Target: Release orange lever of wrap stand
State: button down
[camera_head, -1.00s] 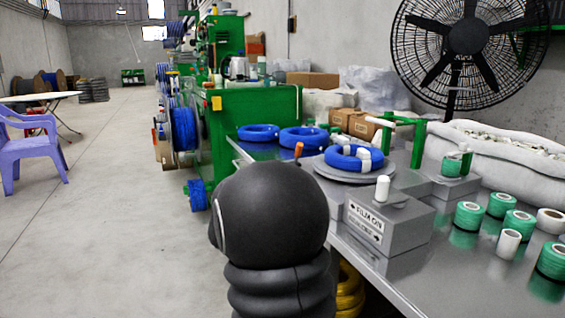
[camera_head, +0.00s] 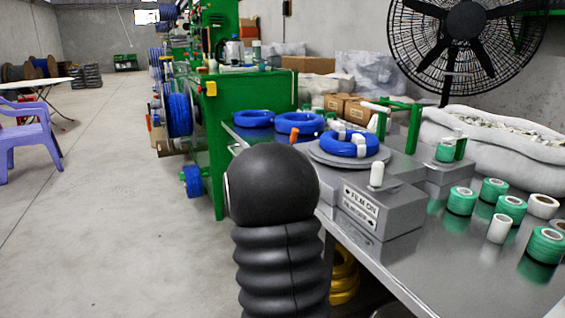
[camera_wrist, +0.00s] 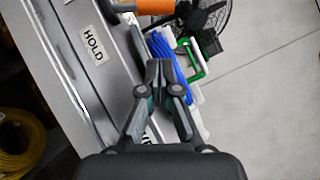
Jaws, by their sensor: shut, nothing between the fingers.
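The orange lever (camera_head: 294,135) shows in the head view as a short upright tip just above my black arm cover; its lower part is hidden. In the wrist view an orange handle (camera_wrist: 155,7) crosses the top edge, beyond my fingertips. A grey surface beside it carries a "HOLD" label (camera_wrist: 93,46). My gripper (camera_wrist: 160,68) is shut and empty, with its fingertips apart from the orange handle in the picture. In the head view my gripper is hidden behind my arm. The wrap stand's round grey turntable (camera_head: 318,153) bears a blue cable coil (camera_head: 348,144).
Green and white film rolls (camera_head: 462,201) stand on the metal table (camera_head: 440,262) at right. Blue coils (camera_head: 300,123) lie behind.

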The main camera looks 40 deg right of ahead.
jog(key=x, duration=0.3)
jog(key=shift+d, duration=0.25)
jog(key=shift+w+d+r+p, duration=0.35)
jog(key=shift+w+d, duration=0.05)
jog(key=shift+w, duration=0.2)
jog(key=shift+w+d+r+p, duration=0.3)
jog(key=shift+w+d+r, duration=0.1)
jog(key=shift+w, duration=0.25)
jog(key=shift+w+d+r, duration=0.1)
jog(key=shift+w+d, duration=0.15)
jog(key=shift+w, duration=0.15)
jog(key=shift+d+r+p, duration=0.1)
jog(key=shift+r+p, duration=0.1)
jog(key=shift+p, duration=0.1)
